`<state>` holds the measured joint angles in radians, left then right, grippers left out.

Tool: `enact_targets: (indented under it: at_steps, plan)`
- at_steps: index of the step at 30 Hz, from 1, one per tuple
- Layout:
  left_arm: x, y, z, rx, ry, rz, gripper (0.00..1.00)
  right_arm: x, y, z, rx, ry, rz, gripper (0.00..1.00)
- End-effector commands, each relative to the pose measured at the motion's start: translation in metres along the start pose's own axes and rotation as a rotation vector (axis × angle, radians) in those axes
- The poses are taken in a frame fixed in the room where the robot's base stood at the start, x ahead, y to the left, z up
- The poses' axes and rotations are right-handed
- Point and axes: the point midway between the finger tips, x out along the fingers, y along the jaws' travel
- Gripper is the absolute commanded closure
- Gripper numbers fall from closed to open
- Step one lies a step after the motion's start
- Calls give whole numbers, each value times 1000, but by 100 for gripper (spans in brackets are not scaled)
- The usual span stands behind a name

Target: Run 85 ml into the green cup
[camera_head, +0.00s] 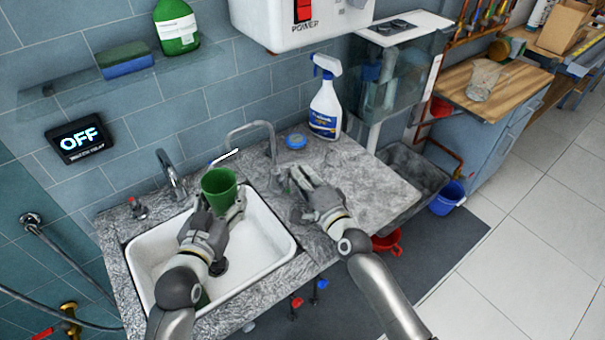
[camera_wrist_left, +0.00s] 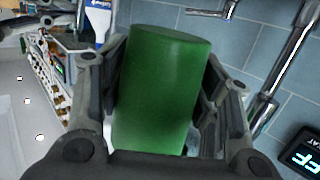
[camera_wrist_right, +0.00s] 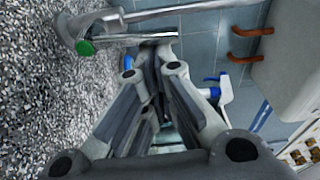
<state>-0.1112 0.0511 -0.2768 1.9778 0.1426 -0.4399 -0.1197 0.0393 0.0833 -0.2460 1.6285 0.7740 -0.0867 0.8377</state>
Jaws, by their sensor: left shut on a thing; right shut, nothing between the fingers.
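The green cup (camera_head: 218,186) is upright over the white sink (camera_head: 262,232), near the curved tap (camera_head: 262,128). My left gripper (camera_head: 216,208) is shut on the cup, which fills the space between its fingers in the left wrist view (camera_wrist_left: 160,90). My right gripper (camera_head: 294,178) is shut and empty above the counter, just right of the tap's base. In the right wrist view, its closed fingers (camera_wrist_right: 155,65) are near a metal tap part with a green cap (camera_wrist_right: 84,47); contact is unclear. No water stream is visible.
A wall display (camera_head: 80,137) reads OFF. A spray bottle (camera_head: 326,100) and a blue round lid (camera_head: 296,141) stand behind my right gripper. The counter (camera_head: 375,190) to the right is clear.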

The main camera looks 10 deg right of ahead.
Motion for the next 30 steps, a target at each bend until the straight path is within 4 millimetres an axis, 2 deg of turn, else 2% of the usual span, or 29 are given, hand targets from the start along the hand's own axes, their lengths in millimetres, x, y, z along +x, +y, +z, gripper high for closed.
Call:
enact_targets:
  at_steps: [8, 21, 25, 30]
  plan:
    - [0, 0, -1, 0, 1, 0, 64, -7, 2, 1, 1, -1, 3, 100]
    - [0, 0, -1, 0, 1, 0, 64, -80, 0, 0, 0, -1, 3, 100]
    - [0, 0, -1, 0, 1, 0, 64, -93, 0, 0, 1, 0, 2, 100]
    - [0, 0, -1, 0, 3, 0, 64, -100, -1, 0, 1, 0, 0, 100]
